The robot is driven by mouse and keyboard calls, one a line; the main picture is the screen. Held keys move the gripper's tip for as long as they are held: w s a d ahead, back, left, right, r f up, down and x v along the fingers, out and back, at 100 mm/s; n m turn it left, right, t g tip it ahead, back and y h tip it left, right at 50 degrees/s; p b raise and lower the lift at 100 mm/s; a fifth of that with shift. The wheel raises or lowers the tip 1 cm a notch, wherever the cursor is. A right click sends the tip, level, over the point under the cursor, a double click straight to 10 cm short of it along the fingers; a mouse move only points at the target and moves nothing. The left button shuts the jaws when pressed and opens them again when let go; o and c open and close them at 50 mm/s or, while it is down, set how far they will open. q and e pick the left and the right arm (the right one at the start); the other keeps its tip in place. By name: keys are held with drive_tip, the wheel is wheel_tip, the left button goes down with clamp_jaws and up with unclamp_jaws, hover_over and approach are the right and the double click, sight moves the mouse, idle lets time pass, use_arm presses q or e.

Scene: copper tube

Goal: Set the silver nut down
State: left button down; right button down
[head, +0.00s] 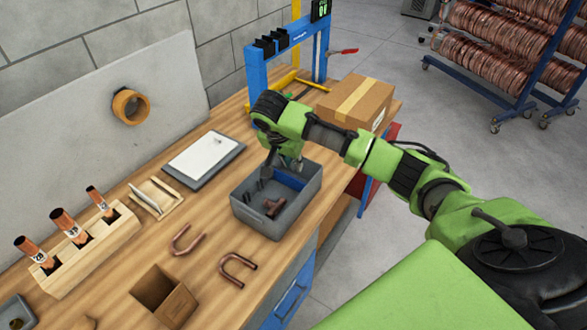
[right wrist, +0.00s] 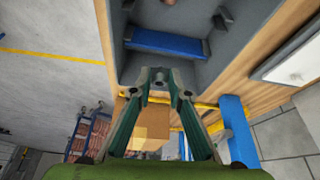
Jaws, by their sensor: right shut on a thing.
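My right gripper (head: 284,163) is above the far end of the grey bin (head: 262,222) on the workbench, pointing down. In the right wrist view, its green fingers reach toward the bin and their tips (right wrist: 160,82) come close together. A small grey piece (right wrist: 160,76), which looks like the silver nut, sits between the tips, above the bin's inside. It is too small to make out its shape. In the head view the nut is hidden by the gripper. The bin holds a copper fitting (head: 274,208) and a blue part (head: 290,179). My left gripper is not in view.
A cardboard box (head: 352,100) and a blue press frame (head: 257,75) stand beyond the bin. A tablet on a dark pad (head: 202,157) lies left of it. Two copper U-bends (head: 238,268) lie in front. A wooden rack (head: 85,250) holds copper tubes.

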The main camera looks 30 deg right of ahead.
drive_tip(key=shift+w+d+f, duration=0.3)
drive_tip(key=shift+w+f, duration=0.05)
drive_tip(key=shift+f, duration=0.15)
drive_tip(key=shift+w+d+f, duration=0.3)
drive_tip(key=shift+f, duration=0.15)
drive_tip(key=shift+w+d+f+p, duration=0.2)
drive_tip(key=shift+w+f+p, duration=0.15)
drive_tip(key=shift+f, duration=0.15)
wheel_tip(320, 180, down, 3)
drive_tip(key=shift+d+p, duration=0.1)
drive_tip(key=shift+p, duration=0.25)
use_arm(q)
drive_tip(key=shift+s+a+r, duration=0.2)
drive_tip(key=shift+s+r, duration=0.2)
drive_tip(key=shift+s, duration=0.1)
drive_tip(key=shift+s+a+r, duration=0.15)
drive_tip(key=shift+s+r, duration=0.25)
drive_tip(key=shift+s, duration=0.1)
use_arm(e)
drive_tip(key=shift+f, duration=0.2)
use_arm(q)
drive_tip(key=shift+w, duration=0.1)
use_arm(e)
drive_tip(key=shift+f, duration=0.65)
drive_tip(key=c, duration=2.2)
unclamp_jaws()
drive_tip(key=shift+c, duration=0.2)
drive_tip(key=shift+o, duration=0.3)
